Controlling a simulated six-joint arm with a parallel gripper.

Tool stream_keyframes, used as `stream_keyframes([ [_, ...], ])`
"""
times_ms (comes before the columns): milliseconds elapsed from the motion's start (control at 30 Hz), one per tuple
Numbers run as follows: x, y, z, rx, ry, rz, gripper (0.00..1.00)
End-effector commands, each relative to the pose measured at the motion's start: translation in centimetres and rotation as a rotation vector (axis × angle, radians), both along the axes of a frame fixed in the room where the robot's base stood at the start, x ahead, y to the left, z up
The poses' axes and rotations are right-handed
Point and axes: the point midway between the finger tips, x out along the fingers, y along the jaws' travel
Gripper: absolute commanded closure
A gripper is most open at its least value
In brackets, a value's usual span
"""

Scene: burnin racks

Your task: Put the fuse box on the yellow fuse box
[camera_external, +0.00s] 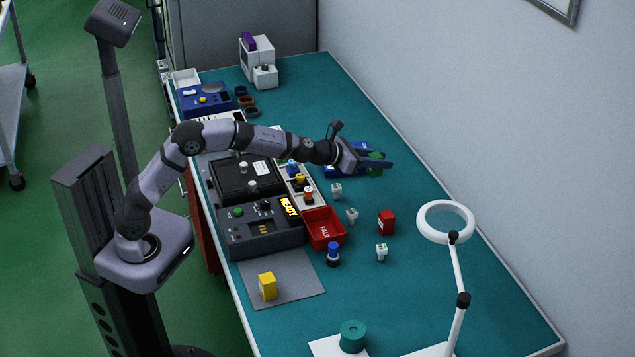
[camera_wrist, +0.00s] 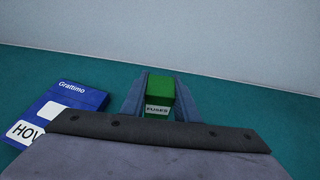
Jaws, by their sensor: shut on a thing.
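A green fuse box (camera_wrist: 160,90) with a white label reading FUSES sits between the two fingers of my gripper (camera_wrist: 149,97) in the wrist view. In the external view the green fuse box (camera_external: 376,168) is partly covered by my gripper (camera_external: 377,163), which is shut on it over the far part of the teal table. I cannot tell whether the box touches the table. The yellow fuse box (camera_external: 268,287) stands upright on a grey mat (camera_external: 290,291) at the near left of the table. Nothing lies on top of it.
A blue box (camera_wrist: 55,112) lies left of my gripper. A red box (camera_external: 386,222), several small white parts, a red bin (camera_external: 324,230) and a blue-black part (camera_external: 333,254) stand between my gripper and the mat. A ring lamp (camera_external: 446,222) rises at the right.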

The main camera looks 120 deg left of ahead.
Motion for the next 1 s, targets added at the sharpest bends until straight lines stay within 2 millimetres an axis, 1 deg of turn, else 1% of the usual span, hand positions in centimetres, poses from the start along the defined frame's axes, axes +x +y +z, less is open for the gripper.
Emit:
stream_keyframes([
  [233,0.1,-0.1,0.1,0.000,-0.001,-0.001,0.95],
  [367,0.4,-0.7,0.4,0.001,-0.002,-0.003,0.95],
  [467,0.9,-1.5,0.6,0.000,-0.001,-0.005,0.95],
  [567,1.7,-3.2,1.2,0.001,-0.002,-0.010,0.95],
  [667,3.2,-6.6,2.3,0.001,-0.002,-0.019,0.95],
  [767,4.6,-10.9,3.4,0.001,-0.002,-0.027,0.95],
  [800,4.9,-12.7,3.8,0.001,-0.001,-0.029,0.95],
  [867,5.4,-15.6,4.5,0.001,0.000,-0.033,0.95],
  [900,5.5,-17.5,4.9,0.001,-0.001,-0.034,0.95],
  [967,5.6,-20.4,5.4,0.001,0.000,-0.036,0.95],
  [1000,5.5,-22.4,5.8,0.001,0.000,-0.038,0.95],
])
